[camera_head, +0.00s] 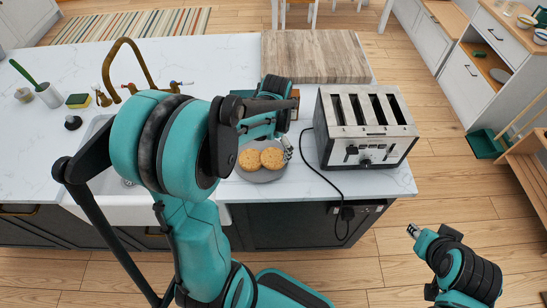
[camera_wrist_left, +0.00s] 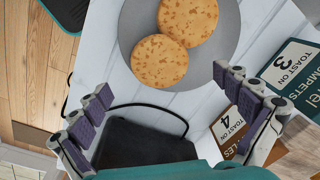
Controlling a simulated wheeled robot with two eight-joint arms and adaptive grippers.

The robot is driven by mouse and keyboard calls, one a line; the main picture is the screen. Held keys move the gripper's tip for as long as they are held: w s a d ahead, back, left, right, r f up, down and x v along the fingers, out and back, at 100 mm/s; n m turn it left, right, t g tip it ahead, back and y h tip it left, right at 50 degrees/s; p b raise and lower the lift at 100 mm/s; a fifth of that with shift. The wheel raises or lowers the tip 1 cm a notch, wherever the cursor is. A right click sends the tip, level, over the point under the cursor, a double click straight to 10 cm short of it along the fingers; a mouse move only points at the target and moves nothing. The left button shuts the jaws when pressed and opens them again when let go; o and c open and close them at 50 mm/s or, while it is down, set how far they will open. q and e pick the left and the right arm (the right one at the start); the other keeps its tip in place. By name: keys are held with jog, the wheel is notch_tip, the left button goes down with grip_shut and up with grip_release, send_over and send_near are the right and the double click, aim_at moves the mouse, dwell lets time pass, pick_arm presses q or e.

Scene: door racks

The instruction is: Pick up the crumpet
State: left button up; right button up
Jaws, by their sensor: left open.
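Two round golden crumpets lie on a grey plate (camera_head: 262,180) on the white counter. In the head view the left crumpet (camera_head: 249,159) and the right crumpet (camera_head: 272,157) sit side by side. In the left wrist view the nearer crumpet (camera_wrist_left: 160,62) overlaps the edge of the farther crumpet (camera_wrist_left: 188,20), on the same plate (camera_wrist_left: 132,25). My left gripper (camera_wrist_left: 162,82) is open and empty, its fingers spread to either side of the nearer crumpet's line. In the head view my left arm partly hides it. My right gripper (camera_head: 415,231) is small, at lower right, over the floor; its jaw state is unclear.
A four-slot toaster (camera_head: 365,140) stands right of the plate, its black cord (camera_head: 313,165) running between them. In the wrist view two labelled boxes, a teal one (camera_wrist_left: 290,72) and a brown one (camera_wrist_left: 228,130), stand right of the plate. A wooden board (camera_head: 315,57) lies behind.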

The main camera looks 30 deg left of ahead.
aim_at(273, 157)
pick_arm(q)
jog(key=f, duration=0.3)
jog(key=f+b, duration=0.1)
jog(key=f, duration=0.1)
jog(key=shift+w+f+b, duration=0.2)
jog(key=shift+f+b, duration=0.1)
jog(key=shift+f, duration=0.1)
jog(key=c, duration=1.2)
